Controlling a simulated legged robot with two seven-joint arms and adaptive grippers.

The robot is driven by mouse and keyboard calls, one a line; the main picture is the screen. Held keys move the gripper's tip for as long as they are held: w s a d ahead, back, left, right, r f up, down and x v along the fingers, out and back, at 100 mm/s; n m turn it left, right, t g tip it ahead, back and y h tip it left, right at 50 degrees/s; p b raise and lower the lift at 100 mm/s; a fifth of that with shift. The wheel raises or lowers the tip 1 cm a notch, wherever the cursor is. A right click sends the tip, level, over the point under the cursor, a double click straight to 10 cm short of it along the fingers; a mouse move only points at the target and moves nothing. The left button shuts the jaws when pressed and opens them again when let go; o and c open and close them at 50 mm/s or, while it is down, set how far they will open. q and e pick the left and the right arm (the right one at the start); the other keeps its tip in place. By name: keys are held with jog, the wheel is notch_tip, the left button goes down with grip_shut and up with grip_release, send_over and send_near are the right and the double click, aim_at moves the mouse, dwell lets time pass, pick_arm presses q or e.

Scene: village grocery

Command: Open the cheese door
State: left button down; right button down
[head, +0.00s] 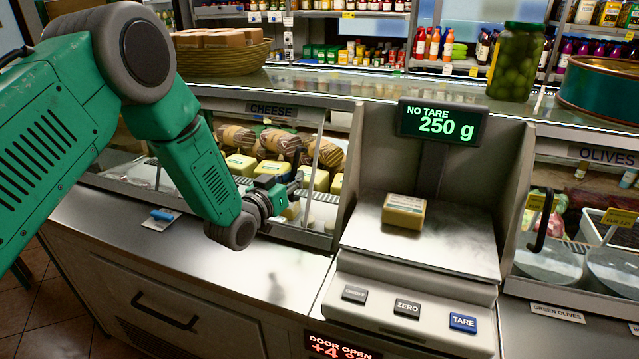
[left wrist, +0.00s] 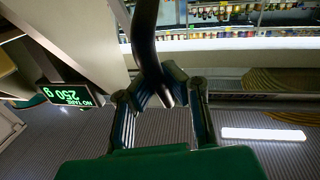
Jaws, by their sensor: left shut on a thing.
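The cheese door (head: 325,130) is a glass panel below the "CHEESE" label (head: 271,111), left of the scale. Yellow cheese blocks and netted rounds show behind the glass. My left gripper (head: 290,192) is at the front of this door, near its right side. In the left wrist view a dark curved handle (left wrist: 146,35) runs down between the fingers of the left gripper (left wrist: 164,98), and they are shut on it. My arm partly covers the door, and the grip is small in the head view. My right gripper is not in view.
A scale (head: 430,240) reading "250 g" holds a wrapped block (head: 404,211) right of the door. A red display (head: 340,346) reads "DOOR OPEN". A blue-handled item (head: 162,215) lies on the steel counter (head: 270,275). A basket (head: 220,59) and a jar (head: 514,62) stand on the glass top.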

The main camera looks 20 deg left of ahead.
pick_arm(q)
jog(key=a+b, duration=0.1)
jog(key=a, duration=0.9)
jog(key=a+b, duration=0.1)
jog(key=a, duration=0.9)
jog(key=a+f+b, duration=0.1)
jog(key=a, duration=0.9)
jog(key=shift+w+a, duration=0.25)
jog(key=shift+a, duration=0.05)
jog(key=c, duration=1.7)
grip_release()
jog(key=shift+o, duration=0.7)
jog(key=shift+s+r, duration=0.15)
jog(key=shift+r, duration=0.15)
jog(key=v, duration=1.2)
